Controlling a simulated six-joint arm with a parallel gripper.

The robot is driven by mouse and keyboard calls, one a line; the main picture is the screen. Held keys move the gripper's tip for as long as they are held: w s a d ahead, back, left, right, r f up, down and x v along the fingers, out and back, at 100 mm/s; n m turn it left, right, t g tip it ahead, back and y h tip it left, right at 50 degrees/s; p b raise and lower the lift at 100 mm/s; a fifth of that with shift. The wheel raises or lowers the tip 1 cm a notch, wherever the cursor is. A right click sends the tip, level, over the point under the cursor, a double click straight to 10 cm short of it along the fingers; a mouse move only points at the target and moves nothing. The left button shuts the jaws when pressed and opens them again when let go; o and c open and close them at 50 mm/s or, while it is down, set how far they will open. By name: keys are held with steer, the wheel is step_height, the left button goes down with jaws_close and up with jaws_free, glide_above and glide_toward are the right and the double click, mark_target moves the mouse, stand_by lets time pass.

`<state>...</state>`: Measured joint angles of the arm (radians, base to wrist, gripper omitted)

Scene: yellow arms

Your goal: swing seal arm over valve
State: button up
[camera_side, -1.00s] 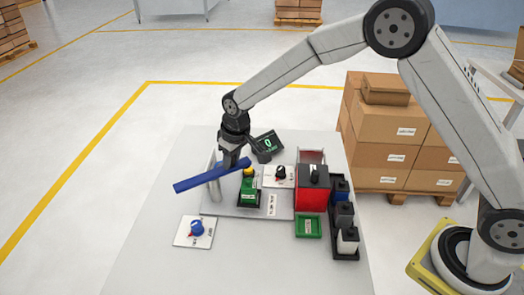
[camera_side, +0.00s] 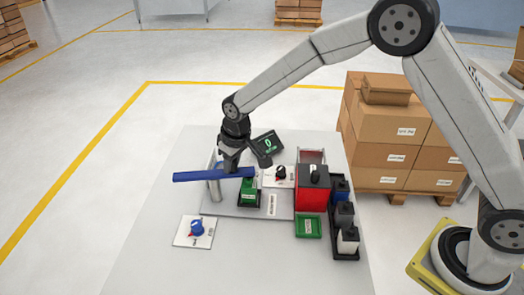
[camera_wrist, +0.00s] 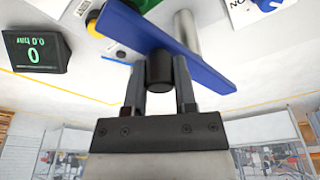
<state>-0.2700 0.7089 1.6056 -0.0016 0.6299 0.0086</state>
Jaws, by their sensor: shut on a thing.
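The blue seal arm (camera_side: 200,176) is a long flat bar carried by a grey post (camera_side: 214,190). My gripper (camera_side: 231,167) is shut on the black knob of the seal arm; the knob (camera_wrist: 160,70) shows between both fingers in the wrist view. The seal arm (camera_wrist: 205,72) runs from lower right to upper left there. I take the green block with a yellow top as the valve. In the side view the bar's right end hides the top of the green block (camera_side: 249,190). In the wrist view part of the yellow top (camera_wrist: 93,22) shows beside the bar's end.
A display (camera_side: 267,144) reads 0. Right of the green block are a white panel with a black knob (camera_side: 280,172), a red box (camera_side: 312,195), a green tray (camera_side: 308,227) and a rack of dark and light blocks (camera_side: 345,220). A blue dial (camera_side: 197,228) lies in front.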

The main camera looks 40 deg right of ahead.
steer(key=shift+a+r, duration=0.2)
steer(key=shift+s+a, duration=0.15)
steer(key=shift+s, duration=0.25)
steer(key=shift+s+f, duration=0.25)
steer(key=shift+s, duration=0.15)
stand_by(0.4)
steer(key=o, duration=0.7)
steer(key=shift+a, duration=0.1)
steer(key=shift+c, duration=0.2)
steer(key=shift+w+r, duration=0.1)
steer(key=shift+r, duration=0.05)
step_height(320, 180, up, 7)
steer(key=shift+r, duration=0.2)
stand_by(0.3)
